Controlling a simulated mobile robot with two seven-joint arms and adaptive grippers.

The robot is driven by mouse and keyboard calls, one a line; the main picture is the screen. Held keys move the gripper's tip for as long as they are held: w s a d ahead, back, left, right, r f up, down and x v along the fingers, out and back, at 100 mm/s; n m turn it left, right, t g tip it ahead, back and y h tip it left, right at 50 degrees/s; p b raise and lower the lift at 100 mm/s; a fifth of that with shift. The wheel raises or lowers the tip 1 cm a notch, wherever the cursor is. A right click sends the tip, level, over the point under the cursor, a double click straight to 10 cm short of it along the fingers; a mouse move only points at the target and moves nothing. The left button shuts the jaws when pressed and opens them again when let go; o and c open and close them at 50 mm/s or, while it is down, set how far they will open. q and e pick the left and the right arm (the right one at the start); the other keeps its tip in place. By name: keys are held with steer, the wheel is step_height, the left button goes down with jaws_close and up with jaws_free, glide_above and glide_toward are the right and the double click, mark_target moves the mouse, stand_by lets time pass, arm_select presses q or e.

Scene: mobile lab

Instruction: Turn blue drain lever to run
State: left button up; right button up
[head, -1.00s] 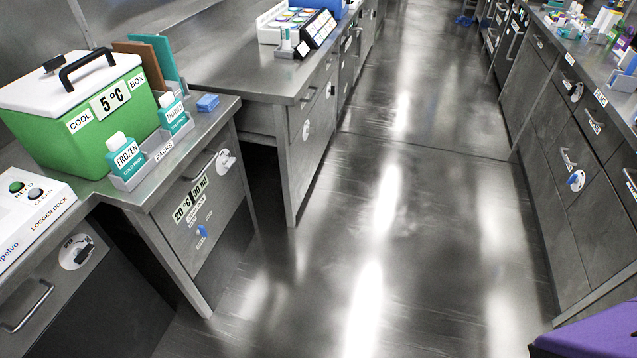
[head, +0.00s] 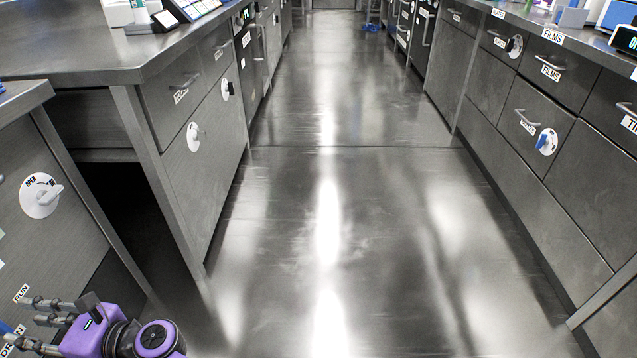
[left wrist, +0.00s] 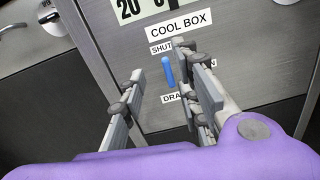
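The blue drain lever (left wrist: 168,72) is on the grey cabinet front in the left wrist view. It stands nearly upright, its top end near the SHUT label (left wrist: 161,47). The DRAIN label (left wrist: 174,97) is below it, and the label to its right is partly hidden by a finger. My left gripper (left wrist: 161,64) is open, with one finger on each side of the lever in the picture. Contact cannot be told. In the head view my left gripper (head: 18,323) is at the lower left, beside the cabinet front. My right gripper is not in view.
A white OPEN dial (head: 40,196) is on the same cabinet front, above my gripper in the head view. A COOL BOX label (left wrist: 182,24) is above the lever. Benches with drawers line both sides, and the floor (head: 330,220) between them is clear.

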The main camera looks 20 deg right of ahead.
mark_target(2, 326)
arm_select(q)
steer(key=shift+n+g, duration=0.4)
steer(key=shift+n, duration=0.2)
steer(key=w+a+f+b, duration=0.1)
steer(key=a, duration=0.1)
steer(key=w+a+f+b, duration=0.1)
steer(key=a, duration=0.2)
steer(key=w+a+f+b, duration=0.1)
steer(key=w+a, duration=0.1)
steer(key=shift+a, duration=0.15)
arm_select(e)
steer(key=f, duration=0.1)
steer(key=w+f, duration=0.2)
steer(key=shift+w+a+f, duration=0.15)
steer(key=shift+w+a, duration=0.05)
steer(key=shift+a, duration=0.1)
arm_select(q)
jaws_close()
